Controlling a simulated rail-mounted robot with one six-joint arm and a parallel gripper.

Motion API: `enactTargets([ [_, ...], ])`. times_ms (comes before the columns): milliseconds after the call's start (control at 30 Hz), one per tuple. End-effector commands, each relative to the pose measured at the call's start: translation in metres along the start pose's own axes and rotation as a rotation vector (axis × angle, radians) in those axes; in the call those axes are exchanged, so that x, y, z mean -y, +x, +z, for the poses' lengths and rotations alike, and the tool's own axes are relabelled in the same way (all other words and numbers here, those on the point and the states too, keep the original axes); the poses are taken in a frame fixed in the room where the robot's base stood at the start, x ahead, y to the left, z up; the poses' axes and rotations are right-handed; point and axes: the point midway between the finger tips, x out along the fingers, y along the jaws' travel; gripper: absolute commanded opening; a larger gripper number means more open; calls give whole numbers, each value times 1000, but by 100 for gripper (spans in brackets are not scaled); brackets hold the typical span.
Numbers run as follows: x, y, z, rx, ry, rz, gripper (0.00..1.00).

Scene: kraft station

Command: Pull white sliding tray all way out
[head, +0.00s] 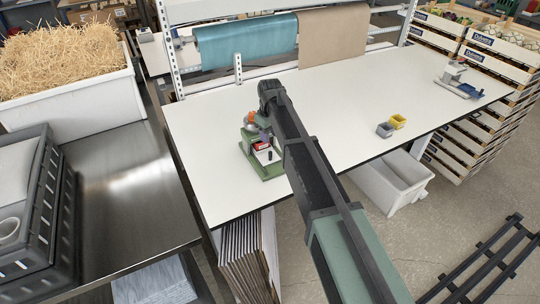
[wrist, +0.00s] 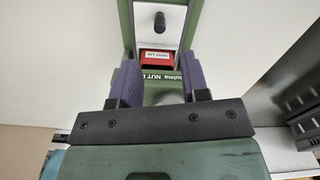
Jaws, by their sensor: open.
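The white sliding tray (wrist: 147,36) shows in the wrist view as a white panel with a black knob (wrist: 160,21), set between the green sides of a green device (wrist: 125,16). A red label block (wrist: 157,57) sits just below it. In the head view the device's green base (head: 272,173) stands on the white table, with a small white part, likely the tray (head: 266,157), at its front. My gripper (wrist: 158,72) is open, its purple fingers apart on either side of the device near the red block. The knob is beyond the fingertips, untouched. The tray's inner end is hidden.
The white worktable (head: 340,105) is mostly clear to the right. A steel bench (head: 125,185) lies to the left, with a black crate (head: 40,215) and a straw-filled white bin (head: 75,95).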

Motion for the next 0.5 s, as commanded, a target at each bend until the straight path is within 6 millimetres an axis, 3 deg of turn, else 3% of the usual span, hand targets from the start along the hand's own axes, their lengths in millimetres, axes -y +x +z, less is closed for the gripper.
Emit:
enactTargets([
  [33, 0, 21, 0, 0, 1, 0, 42],
  [300, 0, 82, 1, 0, 2, 0, 42],
  [500, 0, 91, 1, 0, 2, 0, 42],
])
